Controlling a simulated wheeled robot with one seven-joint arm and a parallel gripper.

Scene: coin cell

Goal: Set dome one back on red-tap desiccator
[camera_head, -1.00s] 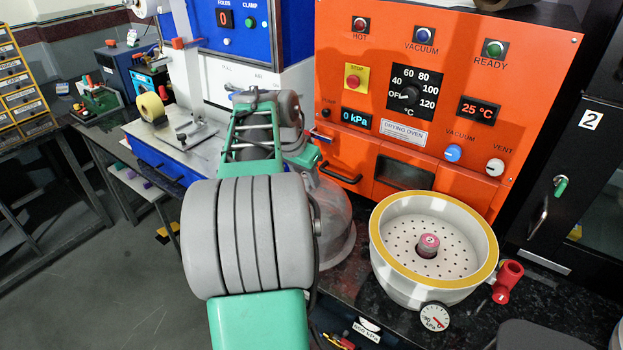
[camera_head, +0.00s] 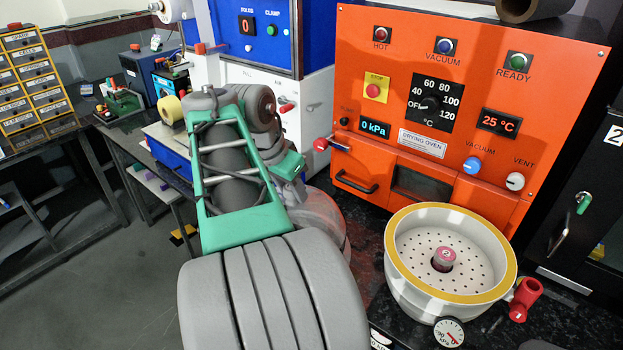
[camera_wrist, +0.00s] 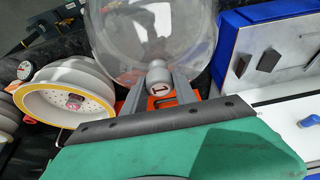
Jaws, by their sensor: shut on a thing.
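The clear dome one (camera_wrist: 152,35) has a pale knob marked 1. In the wrist view my gripper (camera_wrist: 158,95) is shut on that knob, with a finger on each side. In the head view the dome (camera_head: 325,218) shows partly behind my arm, left of the desiccator, and my gripper is mostly hidden there. The red-tap desiccator (camera_head: 400,268) stands open on the dark bench, with a yellow rim, a perforated plate and a pink-topped jar (camera_head: 444,258) in the middle. Its red tap (camera_head: 525,295) is on the right. It also shows at left in the wrist view (camera_wrist: 50,113).
The orange drying oven (camera_head: 440,110) stands right behind the desiccator. A pressure gauge (camera_head: 449,331) sticks out at the desiccator's front. A black cabinet (camera_head: 590,200) is at the right. A blue and white machine (camera_head: 255,40) stands behind my arm.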

